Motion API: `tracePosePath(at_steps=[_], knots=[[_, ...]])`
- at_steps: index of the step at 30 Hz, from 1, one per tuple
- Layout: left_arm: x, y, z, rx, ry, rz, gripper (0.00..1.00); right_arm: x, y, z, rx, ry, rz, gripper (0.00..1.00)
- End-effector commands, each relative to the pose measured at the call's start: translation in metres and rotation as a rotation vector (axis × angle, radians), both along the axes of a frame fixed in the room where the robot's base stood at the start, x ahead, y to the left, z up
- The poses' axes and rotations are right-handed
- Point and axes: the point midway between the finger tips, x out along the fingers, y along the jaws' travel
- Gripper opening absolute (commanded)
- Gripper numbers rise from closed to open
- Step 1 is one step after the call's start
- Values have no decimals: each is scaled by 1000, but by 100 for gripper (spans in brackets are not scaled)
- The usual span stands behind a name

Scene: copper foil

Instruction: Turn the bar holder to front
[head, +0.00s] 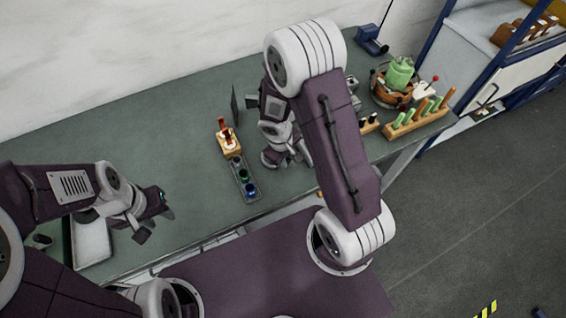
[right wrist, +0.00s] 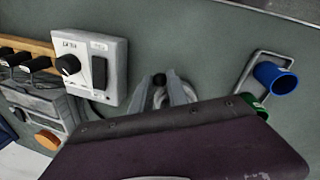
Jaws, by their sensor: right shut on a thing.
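A small wooden block holder (head: 229,146) with red upright pieces stands on the bench, left of my right arm in the head view. A longer wooden rack (head: 410,124) with several green bars stands at the far right. I cannot tell which is the bar holder. My right gripper (head: 272,158) is low over the bench, right of the small holder and partly hidden by my arm. In the right wrist view its fingers (right wrist: 165,88) are close together; what they hold is not clear. My left gripper (head: 154,218) is open and empty over the bench's left part.
A dark tray (head: 254,196) with blue and green cups lies in front of the small holder; a blue cup (right wrist: 275,80) shows in the wrist view. A thin dark panel (head: 235,105) stands behind. A white control box (right wrist: 90,65) is nearby. The bench's back left is clear.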

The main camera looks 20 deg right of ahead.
Motion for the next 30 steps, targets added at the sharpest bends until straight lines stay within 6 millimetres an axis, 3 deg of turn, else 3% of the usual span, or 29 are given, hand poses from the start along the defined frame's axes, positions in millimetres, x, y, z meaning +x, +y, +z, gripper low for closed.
tracePosePath(at_steps=[11,30], knots=[[0,0,4,0,0,0,36,14,-16,2,0,1,352,0],[0,0,40,0,0,0,36,40,-27,3,1,1,862,0]])
